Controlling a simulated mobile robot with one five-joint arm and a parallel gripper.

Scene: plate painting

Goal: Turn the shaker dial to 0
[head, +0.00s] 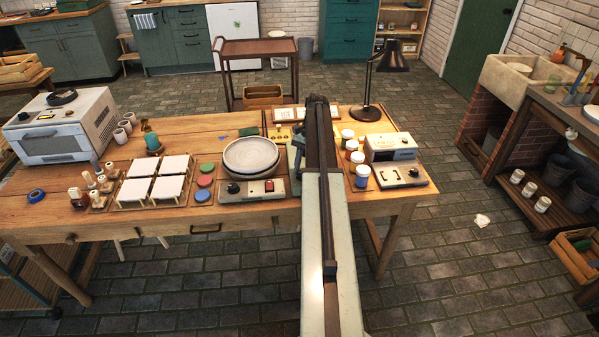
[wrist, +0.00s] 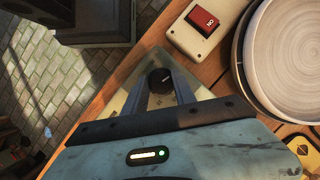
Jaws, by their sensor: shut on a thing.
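Left of my arm stand a control box (head: 252,195) with a red switch and a round turntable (head: 251,171). Paint jars (head: 363,177) and a small machine (head: 403,178) with a dial stand to the right. White tiles (head: 172,165) lie farther left.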

